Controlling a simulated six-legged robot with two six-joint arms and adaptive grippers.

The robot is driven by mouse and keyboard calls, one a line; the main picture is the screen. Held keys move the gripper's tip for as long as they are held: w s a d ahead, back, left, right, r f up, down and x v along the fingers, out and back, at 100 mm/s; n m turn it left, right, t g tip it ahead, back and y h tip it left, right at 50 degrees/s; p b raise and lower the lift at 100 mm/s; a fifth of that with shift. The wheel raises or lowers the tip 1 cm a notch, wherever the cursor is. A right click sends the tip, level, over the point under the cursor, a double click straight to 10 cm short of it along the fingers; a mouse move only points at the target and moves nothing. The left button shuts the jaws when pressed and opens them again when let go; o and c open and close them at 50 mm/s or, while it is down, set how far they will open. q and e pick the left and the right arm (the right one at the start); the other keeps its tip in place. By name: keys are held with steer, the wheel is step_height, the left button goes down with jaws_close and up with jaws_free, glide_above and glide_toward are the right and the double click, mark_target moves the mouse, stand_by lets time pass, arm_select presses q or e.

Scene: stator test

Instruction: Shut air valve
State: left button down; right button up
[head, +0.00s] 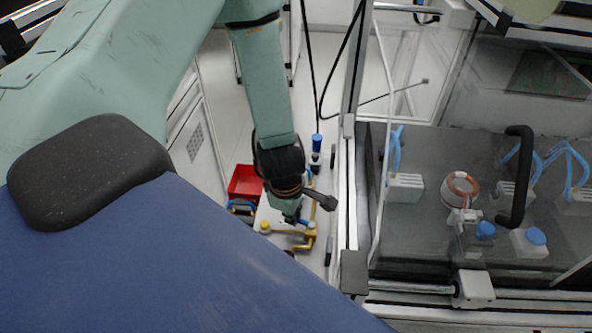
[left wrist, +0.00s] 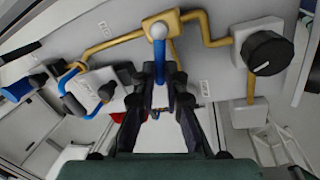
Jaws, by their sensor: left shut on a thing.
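The air valve has a blue lever (left wrist: 160,72) with a pale round hub (left wrist: 158,31) on yellow piping (left wrist: 192,18), in the left wrist view. My left gripper (left wrist: 160,78) is shut on the blue lever, one dark finger on each side of it. The lever hangs straight down from the hub in that picture. In the head view my left gripper (head: 293,218) reaches down to the panel beside the yellow pipe (head: 312,232), and its wrist hides much of the valve. My right gripper is not in view.
A black round knob (left wrist: 268,53) sits right of the valve, and a white block with blue tubing (left wrist: 100,90) sits left. In the head view a red bin (head: 244,181) is left of my wrist. A framed glass enclosure (head: 352,170) stands close on the right.

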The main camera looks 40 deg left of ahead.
arm_select(q)
steer(key=shift+s+d+n+y+b, duration=0.2)
steer(key=shift+s+n+b, duration=0.25)
steer(key=shift+n, duration=0.5)
steer(key=shift+s+d+n+y+b, duration=0.15)
steer(key=shift+s+n+y+b, duration=0.1)
steer(key=shift+n+b, duration=0.55)
steer(key=shift+n, duration=0.25)
steer(key=c, duration=1.4)
jaws_free()
steer(key=shift+r, duration=0.1)
steer(key=shift+r, duration=0.25)
steer(key=shift+v, duration=5.6)
